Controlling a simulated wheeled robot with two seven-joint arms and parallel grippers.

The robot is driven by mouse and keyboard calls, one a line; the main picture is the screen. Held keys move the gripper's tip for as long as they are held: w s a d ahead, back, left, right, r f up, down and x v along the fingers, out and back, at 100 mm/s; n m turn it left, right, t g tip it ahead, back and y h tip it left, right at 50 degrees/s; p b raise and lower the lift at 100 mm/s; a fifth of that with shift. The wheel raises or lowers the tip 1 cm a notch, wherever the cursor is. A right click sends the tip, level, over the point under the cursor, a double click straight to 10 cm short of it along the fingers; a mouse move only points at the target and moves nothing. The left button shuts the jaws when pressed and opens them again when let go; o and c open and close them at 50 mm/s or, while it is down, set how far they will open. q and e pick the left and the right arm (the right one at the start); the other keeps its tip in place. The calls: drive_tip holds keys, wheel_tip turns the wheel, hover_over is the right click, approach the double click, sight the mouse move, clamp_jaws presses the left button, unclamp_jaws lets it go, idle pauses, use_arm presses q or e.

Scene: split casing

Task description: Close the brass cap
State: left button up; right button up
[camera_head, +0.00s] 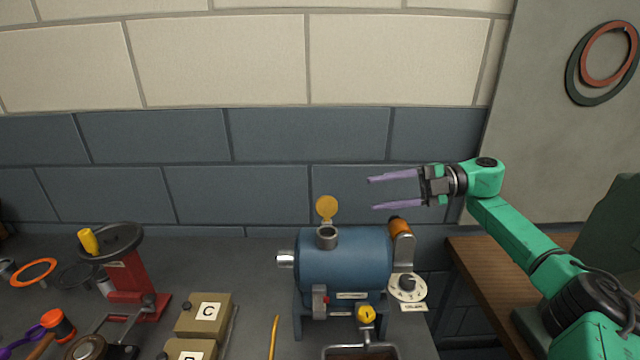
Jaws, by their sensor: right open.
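The brass cap (327,207) is a yellow disc standing upright, open, at the back of the short grey filler neck (327,238) on top of the blue machine (345,262). The dark mouth of the neck shows. My right gripper (372,193) comes in from the right with two purple fingers spread apart, pointing left. It is empty and appears above and to the right of the cap, apart from it. My left gripper is not in the view.
The blue machine has an orange-brown knob (398,226) at its upper right and a white dial (407,287) beside it. A red stand (128,270), tan boxes (204,315) and an orange-headed mallet (58,324) lie left. A tiled wall (270,135) stands behind.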

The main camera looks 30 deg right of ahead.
drive_tip(key=shift+w+a, duration=0.2)
drive_tip(key=p, duration=0.2)
approach(327, 208)
drive_tip(key=w+a, duration=0.3)
drive_tip(key=shift+w+a+f, duration=0.1)
drive_tip(key=shift+w+a, duration=0.15)
drive_tip(key=shift+w, duration=0.05)
drive_tip(key=p+x, duration=0.1)
drive_tip(key=x, duration=0.1)
drive_tip(key=p+x, duration=0.1)
drive_tip(key=x, duration=0.2)
drive_tip(key=w+p+x, duration=0.1)
drive_tip(key=x, duration=0.1)
drive_tip(key=shift+w+f, duration=0.1)
drive_tip(key=shift+f, duration=0.25)
drive_tip(key=shift+a+f, duration=0.15)
drive_tip(key=shift+a, duration=0.35)
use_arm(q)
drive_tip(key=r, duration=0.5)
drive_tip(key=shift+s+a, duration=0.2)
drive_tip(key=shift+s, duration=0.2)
use_arm(e)
drive_tip(key=shift+d, duration=0.1)
clamp_jaws()
